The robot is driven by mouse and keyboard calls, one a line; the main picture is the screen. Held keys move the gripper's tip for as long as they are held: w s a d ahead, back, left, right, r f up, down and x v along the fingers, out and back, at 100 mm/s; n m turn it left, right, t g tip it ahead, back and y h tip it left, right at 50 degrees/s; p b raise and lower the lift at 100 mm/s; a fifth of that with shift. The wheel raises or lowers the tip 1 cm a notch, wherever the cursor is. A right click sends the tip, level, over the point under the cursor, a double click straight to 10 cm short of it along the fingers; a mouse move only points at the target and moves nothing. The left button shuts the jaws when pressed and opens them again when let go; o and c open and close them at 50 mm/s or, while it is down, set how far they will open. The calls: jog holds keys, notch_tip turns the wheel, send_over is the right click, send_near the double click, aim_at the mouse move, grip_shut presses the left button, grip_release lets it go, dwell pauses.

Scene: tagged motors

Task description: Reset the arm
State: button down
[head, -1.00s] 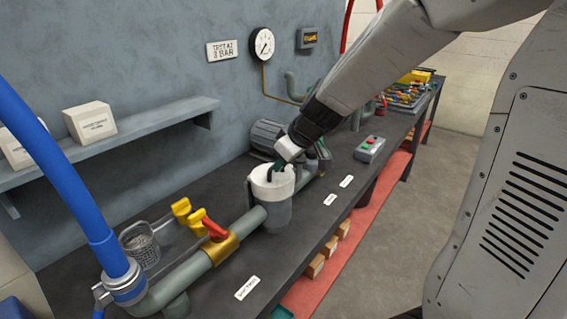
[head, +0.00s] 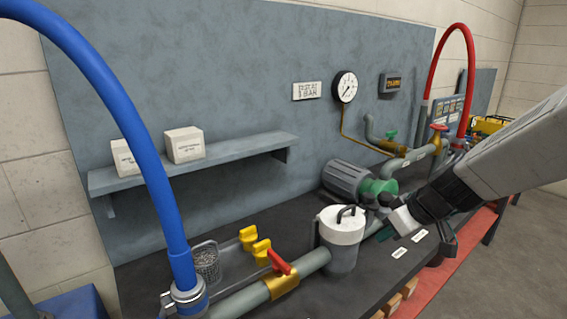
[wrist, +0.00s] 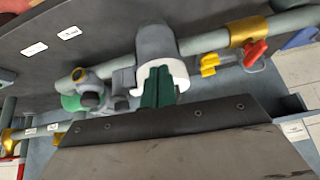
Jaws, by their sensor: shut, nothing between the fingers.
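My arm comes in from the right in the head view. My gripper (head: 385,233) is at the right of the white-lidded pot (head: 342,240), clear of its black lid handle. In the wrist view my gripper's green fingers (wrist: 157,86) are together with nothing between them. They show in front of the white lid (wrist: 178,72) there. The pot stands upright on the dark bench with its lid on. A grey ribbed motor (head: 343,178) with a green pump end (head: 378,188) lies behind my gripper. Part of the pipework is hidden by my arm.
A blue hose (head: 150,170) rises at the left, joined to a pipe with a red-handled brass valve (head: 281,283). A wire basket (head: 207,263) and yellow handles (head: 255,243) sit behind it. A shelf (head: 235,155) holds two white boxes. A red hose (head: 455,35) arches at the back right.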

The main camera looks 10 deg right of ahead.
jog(key=s+a+r+m+g+h, duration=0.1)
jog(key=s+r+m+g, duration=0.1)
jog(key=s, duration=0.9)
jog(key=s+r+m+g+h, duration=0.2)
jog(key=s+r, duration=0.3)
jog(key=s, duration=0.6)
jog(key=shift+s+a+r+m, duration=0.25)
jog(key=shift+a+m, duration=0.1)
jog(key=shift+m, duration=0.45)
jog(key=c, duration=2.1)
grip_release()
jog(key=shift+c, duration=0.2)
